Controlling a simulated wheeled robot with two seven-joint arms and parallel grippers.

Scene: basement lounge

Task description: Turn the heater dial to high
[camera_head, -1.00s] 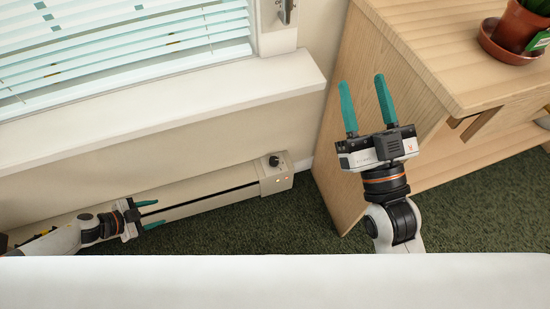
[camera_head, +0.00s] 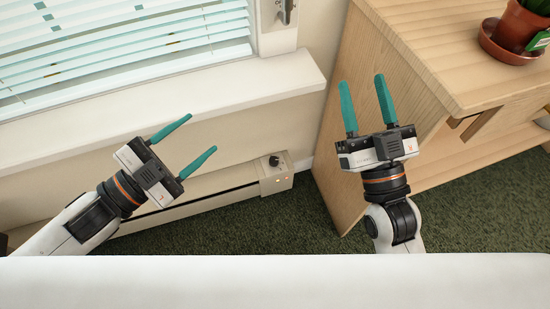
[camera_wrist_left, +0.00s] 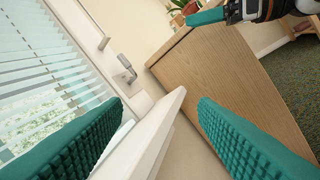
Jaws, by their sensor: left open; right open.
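The heater (camera_head: 222,181) is a long beige baseboard unit low along the wall under the window sill. Its black dial (camera_head: 274,161) sits on the end box at the heater's right end, with small lights below it. The dial's setting is too small to read. My left gripper (camera_head: 193,144) is open and empty, its teal fingers pointing up and right, to the left of the dial and apart from it. In the left wrist view its fingers frame the sill and wall; the dial does not show there. My right gripper (camera_head: 366,99) is open and empty in front of the wooden cabinet.
A white window sill (camera_head: 170,111) juts out above the heater. A wooden cabinet (camera_head: 350,150) stands to the right, with a potted plant (camera_head: 518,28) on top. Green carpet (camera_head: 270,225) lies free between heater and cabinet.

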